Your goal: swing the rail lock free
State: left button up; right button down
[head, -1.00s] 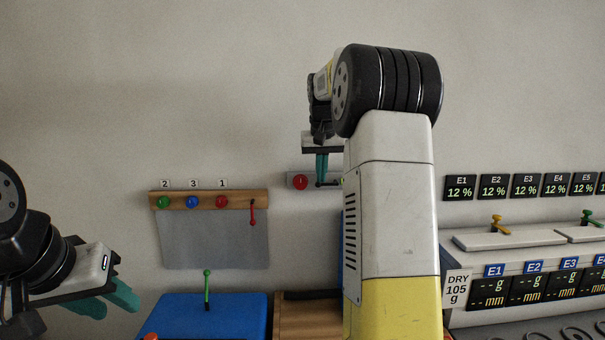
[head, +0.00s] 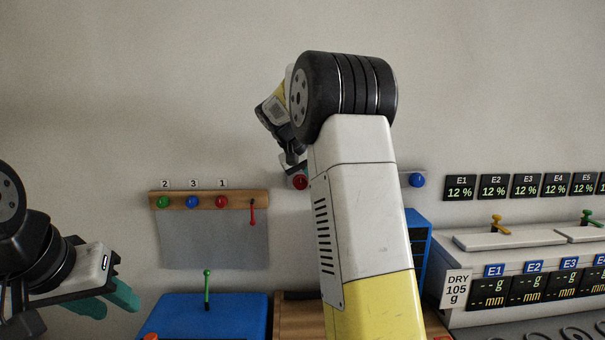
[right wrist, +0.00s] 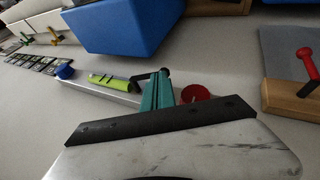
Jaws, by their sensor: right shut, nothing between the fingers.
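A grey wall rail (right wrist: 110,94) crosses the right wrist view, with a red disc (right wrist: 196,94), a small black lever (right wrist: 150,77), a lime-green piece (right wrist: 112,82) and a blue knob (right wrist: 65,72). My right gripper (right wrist: 160,82) is shut and empty, its teal fingers over the rail between the disc and the lime piece, close to the lever. I cannot tell whether they touch the lever. In the head view, the red disc (head: 300,182) and blue knob (head: 417,180) show either side of my right arm, which hides the rail's middle. My left gripper (head: 120,304) is open and empty, lower left.
A wooden rack (head: 210,200) with coloured knobs and a hanging red lever (head: 252,215) is left of the grey rail. Below is a blue box (head: 235,312) with a green lever (head: 207,288). White equipment (head: 520,255) with displays stands right. The upper wall is clear.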

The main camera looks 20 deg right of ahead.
notch_tip(320, 180, down, 6)
jog(key=d+n+h, duration=0.2)
jog(key=n+h, duration=0.1)
jog(key=h, duration=0.8)
jog(key=shift+s+g+h, duration=0.25)
jog(key=shift+g+h, duration=0.15)
jog(key=shift+d+f, duration=0.1)
jog(key=s+a, duration=0.1)
jog(key=a, duration=1.3)
